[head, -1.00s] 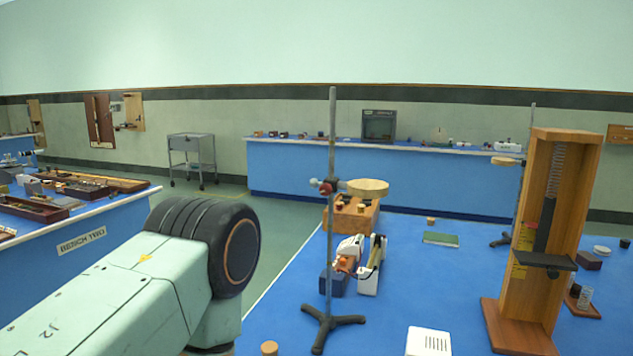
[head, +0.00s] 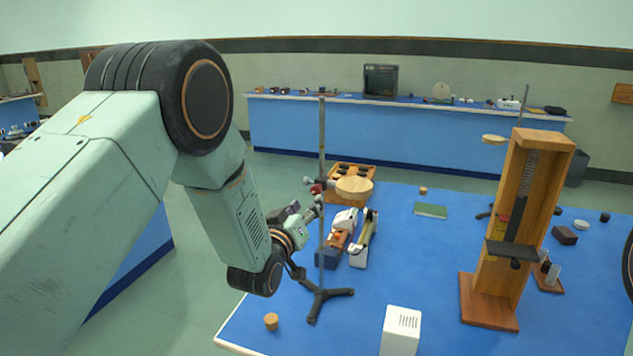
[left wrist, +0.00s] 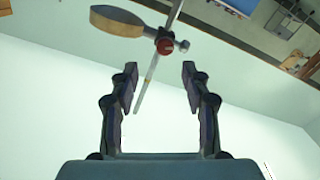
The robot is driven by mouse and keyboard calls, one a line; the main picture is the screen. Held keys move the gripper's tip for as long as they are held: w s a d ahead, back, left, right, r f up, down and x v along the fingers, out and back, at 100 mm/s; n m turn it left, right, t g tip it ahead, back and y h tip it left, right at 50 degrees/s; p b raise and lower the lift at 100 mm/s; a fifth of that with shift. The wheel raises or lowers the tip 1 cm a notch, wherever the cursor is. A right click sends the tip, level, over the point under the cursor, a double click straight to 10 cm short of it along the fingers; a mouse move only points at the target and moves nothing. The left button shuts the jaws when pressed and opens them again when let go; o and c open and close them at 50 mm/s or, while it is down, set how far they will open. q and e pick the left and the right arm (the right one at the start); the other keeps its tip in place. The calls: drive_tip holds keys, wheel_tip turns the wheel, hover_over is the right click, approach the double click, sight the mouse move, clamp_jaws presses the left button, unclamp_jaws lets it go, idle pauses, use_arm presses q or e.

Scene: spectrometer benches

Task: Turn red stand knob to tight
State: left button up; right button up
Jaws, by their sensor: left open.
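The red stand knob (head: 316,188) sits on the clamp of a thin metal stand (head: 322,140), which holds a round wooden disc (head: 355,188) out to the right. The stand's dark tripod foot (head: 322,296) rests on the blue bench. In the left wrist view the red knob (left wrist: 165,47) shows beyond the fingertips, with the rod (left wrist: 150,80) slanting past it and the disc (left wrist: 117,20) to its left. My left gripper (head: 312,206) is just left of the rod near the knob. Its fingers (left wrist: 158,72) are open with nothing between them. My right gripper is not in view.
A wooden spring stand (head: 535,200) rises at the right. A white box (head: 400,330) and a small cork (head: 271,321) are near the front. A white and orange instrument (head: 350,240) stands behind the rod.

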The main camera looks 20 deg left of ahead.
sight(315, 191)
use_arm(q)
drive_tip(key=w+p, duration=0.1)
drive_tip(key=w, duration=0.5)
drive_tip(key=shift+w, duration=0.45)
drive_tip(key=shift+w+a+f, duration=0.25)
drive_tip(key=shift+w+a, duration=0.3)
drive_tip(key=shift+w, duration=0.05)
drive_tip(key=shift+s+d+r, duration=0.15)
drive_tip(key=shift+s+d, duration=0.05)
drive_tip(key=shift+d, duration=0.3)
drive_tip(key=shift+c, duration=1)
drive_tip(key=shift+w+a, duration=0.1)
drive_tip(key=shift+a, duration=0.2)
drive_tip(key=c, duration=0.4)
drive_tip(key=shift+d, duration=0.15)
clamp_jaws()
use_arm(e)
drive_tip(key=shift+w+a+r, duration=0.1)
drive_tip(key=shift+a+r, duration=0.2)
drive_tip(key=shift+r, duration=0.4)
